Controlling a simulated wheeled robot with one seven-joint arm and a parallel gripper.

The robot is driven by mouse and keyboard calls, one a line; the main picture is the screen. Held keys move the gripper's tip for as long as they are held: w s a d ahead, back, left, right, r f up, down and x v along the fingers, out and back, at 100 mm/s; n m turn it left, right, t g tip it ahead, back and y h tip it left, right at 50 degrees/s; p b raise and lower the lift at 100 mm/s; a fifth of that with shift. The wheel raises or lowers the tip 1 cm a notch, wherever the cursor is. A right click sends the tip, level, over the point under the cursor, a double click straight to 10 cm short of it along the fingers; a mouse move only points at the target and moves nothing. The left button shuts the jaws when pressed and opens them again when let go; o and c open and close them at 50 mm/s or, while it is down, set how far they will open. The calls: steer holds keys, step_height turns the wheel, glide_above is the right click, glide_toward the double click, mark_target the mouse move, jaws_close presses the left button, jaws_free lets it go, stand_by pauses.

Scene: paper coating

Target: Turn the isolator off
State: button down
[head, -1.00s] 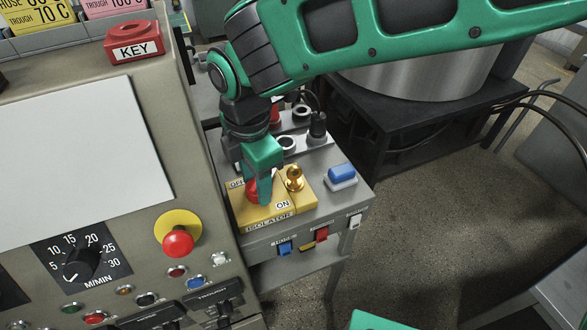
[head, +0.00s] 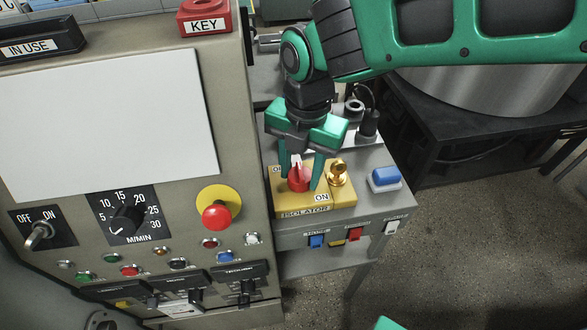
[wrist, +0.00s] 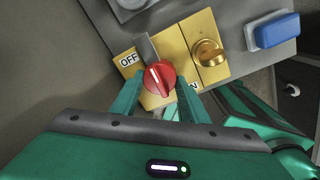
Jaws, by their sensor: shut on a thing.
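The isolator's red rotary knob (head: 299,182) sits on a yellow plate (head: 340,206) marked ISOLATOR, with ON at its right front and OFF partly hidden at its left. In the wrist view the red knob (wrist: 164,84) has a white mark pointing up and slightly left. The OFF label (wrist: 129,60) is left of the knob; the ON label is mostly hidden by a finger. My gripper (head: 300,175) points down from above, one finger on each side of the knob, shut on it. The fingers also flank the knob in the wrist view.
A brass knob (head: 337,173) stands close to the right of the red knob. Farther right is a blue switch (head: 385,178). The grey control panel (head: 228,150) with a red button (head: 216,214) rises at left. Black fittings (head: 369,122) stand behind.

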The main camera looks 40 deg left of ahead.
mark_target(306, 175)
steer(key=c, duration=2.5)
jaws_free()
steer(key=shift+w+r, duration=0.2)
steer(key=shift+w, duration=0.15)
steer(key=shift+c, duration=0.2)
jaws_close()
steer(key=o, duration=1.2)
jaws_free()
steer(key=o, duration=0.3)
steer(key=shift+s+f+n, duration=0.1)
steer(key=shift+s+n, duration=0.05)
steer(key=shift+n, duration=0.15)
step_height(306, 175, up, 11)
steer(key=shift+d+f, duration=0.15)
steer(key=shift+d, duration=0.2)
steer(key=shift+w+d, duration=0.1)
steer(key=shift+w, duration=0.15)
